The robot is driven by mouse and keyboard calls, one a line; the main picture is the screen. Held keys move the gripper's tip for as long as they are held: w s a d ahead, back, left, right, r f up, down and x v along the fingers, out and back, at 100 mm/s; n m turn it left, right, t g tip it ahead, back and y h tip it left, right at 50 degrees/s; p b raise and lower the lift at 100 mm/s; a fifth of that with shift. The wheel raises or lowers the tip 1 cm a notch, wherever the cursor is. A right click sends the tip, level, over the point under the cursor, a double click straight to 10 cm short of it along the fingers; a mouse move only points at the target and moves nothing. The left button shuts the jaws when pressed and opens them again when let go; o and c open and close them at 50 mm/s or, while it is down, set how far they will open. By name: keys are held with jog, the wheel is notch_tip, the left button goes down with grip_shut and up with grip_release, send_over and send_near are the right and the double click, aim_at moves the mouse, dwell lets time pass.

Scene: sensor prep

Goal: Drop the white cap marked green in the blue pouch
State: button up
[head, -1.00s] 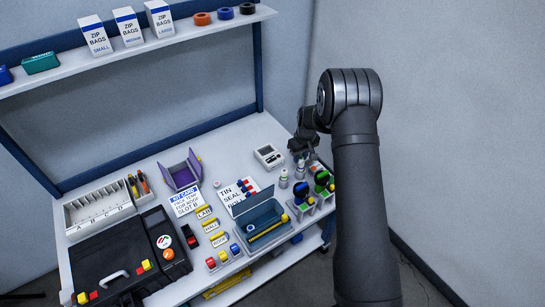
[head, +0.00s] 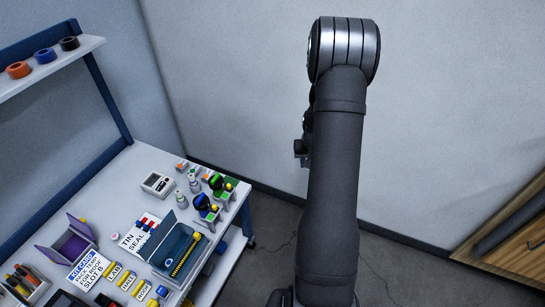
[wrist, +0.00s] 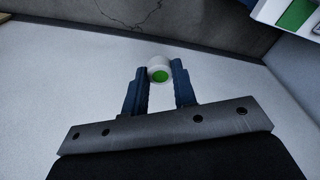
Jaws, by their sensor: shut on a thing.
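A white cap with a green mark (wrist: 159,67) sits between the two blue fingertips of my gripper (wrist: 161,84) in the wrist view. My gripper is shut on it and holds it up, with the green mark facing the wrist camera. In the head view my gripper is mostly hidden behind my arm; only a dark part shows at its left side, off the table's right end. I cannot pick out a blue pouch for certain. An open blue-teal tin (head: 180,252) lies near the table's front right.
The white table (head: 135,190) fills the lower left. It holds a purple open holder (head: 62,245), a sign card (head: 88,270), a grey meter (head: 158,184) and several small bottles and stands.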

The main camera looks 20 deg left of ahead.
jog(key=s+d+r+m, duration=0.1)
jog(key=s+d+m, duration=0.2)
jog(key=d, duration=0.9)
jog(key=s+a+f+n, duration=0.1)
jog(key=s+a+n, duration=0.3)
jog(key=s+a, duration=0.3)
jog(key=s+a+f+n, duration=0.1)
jog(key=s+a+n, duration=0.3)
jog(key=a, duration=1.2)
jog(key=s+a+f+n, duration=0.1)
jog(key=s+a+n, duration=0.3)
jog(key=s+a, duration=0.6)
jog(key=shift+s+a+f+n+g+y, duration=0.1)
jog(key=shift+s+a+n+g+y, duration=0.1)
jog(key=shift+a, duration=0.45)
jog(key=shift+s+a+f+n+g+y, duration=0.1)
jog(key=shift+s+a+n+g+y, duration=0.1)
jog(key=shift+a, duration=0.45)
jog(key=s+a+f+n, duration=0.1)
jog(key=s+a+n, duration=0.5)
jog(key=s, duration=0.8)
jog(key=m, duration=0.1)
send_near(178, 233)
jog(key=shift+g, duration=0.3)
jog(key=shift+s+d+f, duration=0.35)
jog(key=shift+d+f, duration=0.25)
jog(key=shift+f, duration=0.2)
jog(key=shift+s+d+f, duration=0.4)
jog(key=shift+d+f, duration=0.25)
jog(key=shift+f, duration=0.15)
